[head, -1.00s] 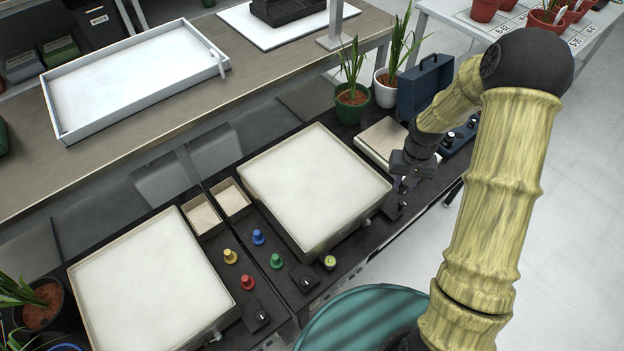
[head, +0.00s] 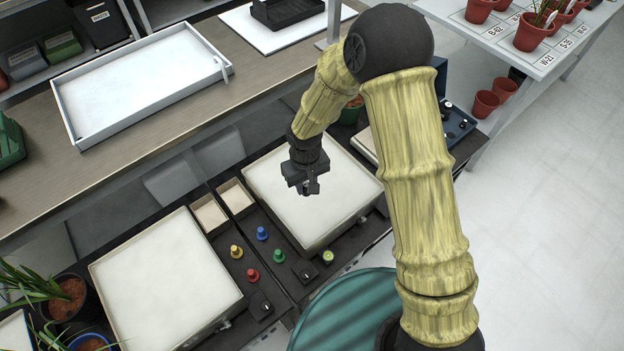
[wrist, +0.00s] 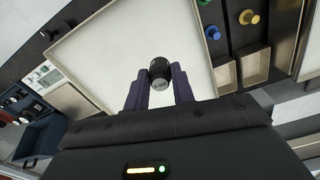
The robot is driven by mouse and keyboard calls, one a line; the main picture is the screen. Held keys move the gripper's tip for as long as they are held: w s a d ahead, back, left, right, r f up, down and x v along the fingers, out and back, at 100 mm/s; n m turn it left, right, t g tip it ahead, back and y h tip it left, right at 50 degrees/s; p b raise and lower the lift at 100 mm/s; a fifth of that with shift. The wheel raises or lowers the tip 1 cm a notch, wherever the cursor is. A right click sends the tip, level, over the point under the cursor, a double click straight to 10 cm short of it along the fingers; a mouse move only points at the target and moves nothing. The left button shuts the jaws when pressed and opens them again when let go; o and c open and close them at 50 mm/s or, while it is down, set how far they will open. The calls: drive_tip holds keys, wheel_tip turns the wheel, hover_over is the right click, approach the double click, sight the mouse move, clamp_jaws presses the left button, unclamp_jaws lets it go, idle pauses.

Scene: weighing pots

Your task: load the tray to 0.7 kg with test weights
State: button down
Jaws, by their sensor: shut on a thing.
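My gripper (head: 307,187) is above the right-hand pale square tray (head: 345,195). In the wrist view, the two fingers of my gripper (wrist: 159,84) are shut on a small dark cylindrical test weight (wrist: 159,69) with a pale marked end face, too small to read. The same tray (wrist: 105,60) fills the background there and its visible surface is bare. A second pale tray (head: 165,285) on the left is empty. The open blue weight case (head: 457,125) is partly hidden behind my arm; it also shows in the wrist view (wrist: 38,137) with dark weights (wrist: 12,103) beside it.
Yellow (head: 236,251), blue (head: 262,233), red (head: 252,275) and green (head: 279,256) knobs stand between the trays. Two small open boxes (head: 210,215) are behind them. Potted plants (head: 68,298) stand at lower left. A white shallow tray (head: 140,85) lies on the back bench.

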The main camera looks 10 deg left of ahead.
drive_tip(key=shift+f, duration=0.1)
wheel_tip(320, 180, down, 6)
drive_tip(key=shift+f, duration=0.1)
idle(0.3)
drive_tip(key=shift+f, duration=1.8)
drive_tip(key=shift+f, duration=0.15)
drive_tip(key=c, duration=1.2)
unclamp_jaws()
